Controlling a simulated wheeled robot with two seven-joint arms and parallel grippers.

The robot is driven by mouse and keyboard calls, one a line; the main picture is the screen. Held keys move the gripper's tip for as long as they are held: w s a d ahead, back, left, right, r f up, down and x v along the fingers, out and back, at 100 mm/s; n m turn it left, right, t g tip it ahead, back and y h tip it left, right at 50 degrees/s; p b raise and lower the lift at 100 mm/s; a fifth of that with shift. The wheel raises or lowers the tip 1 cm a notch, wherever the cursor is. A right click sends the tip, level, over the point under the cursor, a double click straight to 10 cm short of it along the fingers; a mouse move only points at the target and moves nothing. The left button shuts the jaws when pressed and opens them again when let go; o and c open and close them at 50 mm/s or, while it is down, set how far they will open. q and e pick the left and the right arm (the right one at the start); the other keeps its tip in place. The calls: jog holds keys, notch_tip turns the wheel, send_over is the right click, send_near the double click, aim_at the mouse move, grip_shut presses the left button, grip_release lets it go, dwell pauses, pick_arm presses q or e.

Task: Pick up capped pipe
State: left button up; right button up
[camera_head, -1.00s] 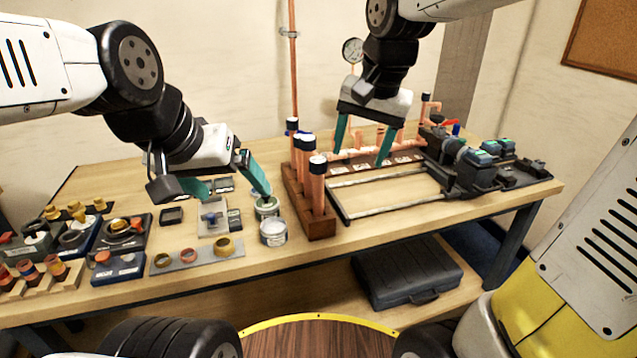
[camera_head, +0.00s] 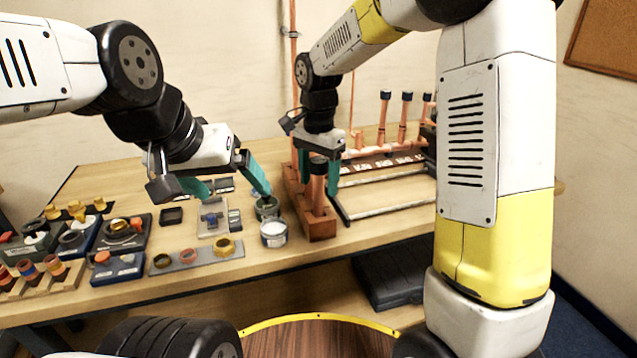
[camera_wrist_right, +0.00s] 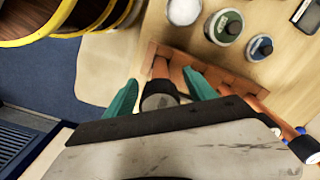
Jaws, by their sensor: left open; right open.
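A copper pipe with a dark cap (camera_head: 318,166) stands upright at the near end of a brown wooden rack (camera_head: 321,229). My right gripper (camera_head: 319,184) is open and pointing down, with its teal fingers on either side of this pipe near its top. In the right wrist view the cap (camera_wrist_right: 160,97) lies between the two fingertips; contact cannot be told. Other pipes in the rack are mostly hidden behind my right gripper in the head view. My left gripper (camera_head: 238,194) is open and empty above the table, left of the rack.
Several capped pipes (camera_head: 405,115) stand upright on the copper manifold at the back right. Round tins (camera_head: 273,233) stand just left of the rack. Fittings and small trays (camera_head: 197,255) fill the table's left side. A dark case (camera_head: 385,280) lies below. My right arm hides the table's right side.

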aim_at(319, 197)
jog(key=shift+f, duration=1.25)
grip_shut()
jog(key=shift+r, duration=0.1)
